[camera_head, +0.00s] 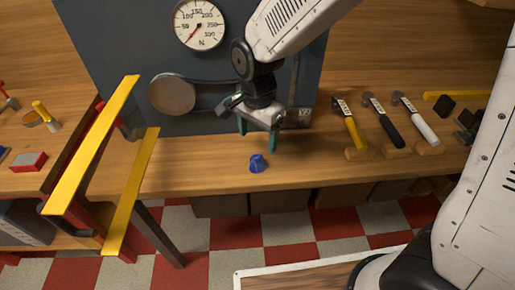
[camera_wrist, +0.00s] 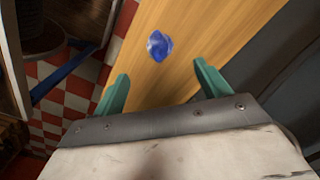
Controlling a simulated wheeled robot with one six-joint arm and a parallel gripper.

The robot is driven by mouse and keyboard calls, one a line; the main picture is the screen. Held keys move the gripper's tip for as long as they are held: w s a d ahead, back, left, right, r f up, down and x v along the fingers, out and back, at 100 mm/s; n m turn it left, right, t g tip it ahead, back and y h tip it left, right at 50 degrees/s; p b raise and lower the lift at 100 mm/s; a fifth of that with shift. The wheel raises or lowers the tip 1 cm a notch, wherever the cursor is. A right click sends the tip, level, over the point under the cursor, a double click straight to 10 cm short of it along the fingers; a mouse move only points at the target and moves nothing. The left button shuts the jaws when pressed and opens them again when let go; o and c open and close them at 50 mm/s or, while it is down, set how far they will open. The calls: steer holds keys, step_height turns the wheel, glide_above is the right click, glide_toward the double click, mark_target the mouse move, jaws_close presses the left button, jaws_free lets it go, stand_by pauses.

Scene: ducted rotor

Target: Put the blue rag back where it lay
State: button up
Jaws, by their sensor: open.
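The blue rag (camera_head: 257,163) is a small crumpled heap on the wooden bench top (camera_head: 220,176), near its front edge. In the wrist view the rag (camera_wrist: 159,45) lies on the wood beyond the fingertips, between their lines and apart from them. My gripper (camera_head: 258,141) is open and empty, with its green fingers pointing down just above and behind the rag. The wrist view shows the two green fingers of my gripper (camera_wrist: 160,84) spread wide with nothing between them.
A dark panel with a round dial gauge (camera_head: 199,25) stands behind the gripper. Yellow rails (camera_head: 97,140) rise at the left. The bench is clear around the rag.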

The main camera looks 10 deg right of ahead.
mark_target(258, 155)
steer(key=s+d+r+n, duration=0.4)
steer(key=s+d+r, duration=0.3)
steer(key=d+r, duration=0.6)
steer(key=s+d+r+n+t, duration=0.1)
steer(key=s+d+n, duration=0.4)
steer(key=s, duration=0.7)
steer(key=shift+s+d+r, duration=0.35)
steer(key=shift+d+r, duration=0.35)
steer(key=shift+d, duration=0.6)
steer(key=shift+c, duration=0.2)
